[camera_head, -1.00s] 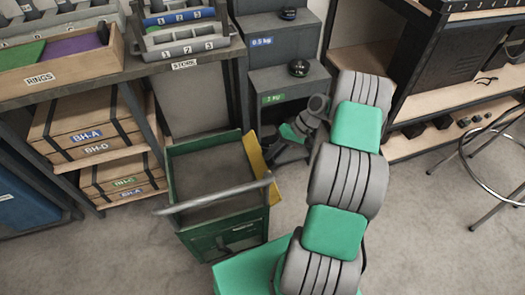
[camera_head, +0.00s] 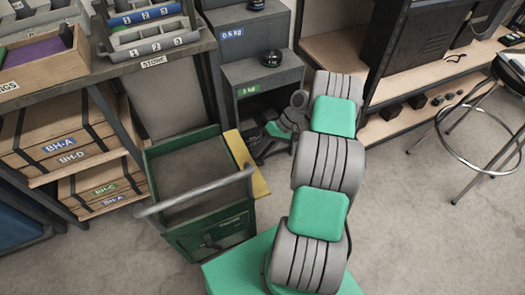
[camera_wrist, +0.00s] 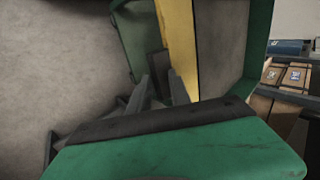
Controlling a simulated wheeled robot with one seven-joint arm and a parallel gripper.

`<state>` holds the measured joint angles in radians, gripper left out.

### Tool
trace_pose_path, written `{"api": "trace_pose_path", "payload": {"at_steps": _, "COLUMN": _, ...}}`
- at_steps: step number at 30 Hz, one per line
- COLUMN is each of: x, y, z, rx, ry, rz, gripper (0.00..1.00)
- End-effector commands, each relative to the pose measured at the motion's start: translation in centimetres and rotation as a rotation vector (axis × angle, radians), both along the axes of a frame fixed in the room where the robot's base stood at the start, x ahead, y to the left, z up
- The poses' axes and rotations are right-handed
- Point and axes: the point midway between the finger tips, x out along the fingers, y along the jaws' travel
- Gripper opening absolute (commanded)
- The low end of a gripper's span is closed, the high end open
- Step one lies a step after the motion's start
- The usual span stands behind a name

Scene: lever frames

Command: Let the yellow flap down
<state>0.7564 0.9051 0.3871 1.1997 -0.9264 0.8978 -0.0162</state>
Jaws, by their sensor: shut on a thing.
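The yellow flap (camera_head: 250,168) is on the right side of the green cart (camera_head: 205,243) in the head view and leans outward from the cart's rim. In the wrist view the flap (camera_wrist: 178,42) shows as a yellow strip seen nearly edge-on, beside a green cart wall (camera_wrist: 250,50). My gripper (camera_head: 268,138) is at the flap's far end in the head view, partly hidden by my arm. In the wrist view its fingers (camera_wrist: 157,88) are at the lower end of the yellow strip, shut on the flap. The exact contact is hard to see.
The cart has a grey push handle (camera_head: 195,190) across its near side. A shelf with wooden boxes (camera_head: 62,140) stands to the left. Dark grey stepped blocks (camera_head: 262,72) stand behind the flap. A stool (camera_head: 490,120) is at the right.

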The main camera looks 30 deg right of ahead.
Motion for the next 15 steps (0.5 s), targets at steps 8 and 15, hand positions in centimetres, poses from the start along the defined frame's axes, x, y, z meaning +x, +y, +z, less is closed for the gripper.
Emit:
{"api": "trace_pose_path", "payload": {"at_steps": 8, "x": -0.56, "y": 0.6, "z": -2.06, "rx": 0.01, "ry": 0.023, "rz": -0.013, "gripper": 0.0}}
{"api": "trace_pose_path", "payload": {"at_steps": 15, "x": -0.51, "y": 0.61, "z": -2.21, "rx": 0.011, "ry": 0.026, "rz": -0.013, "gripper": 0.28}}
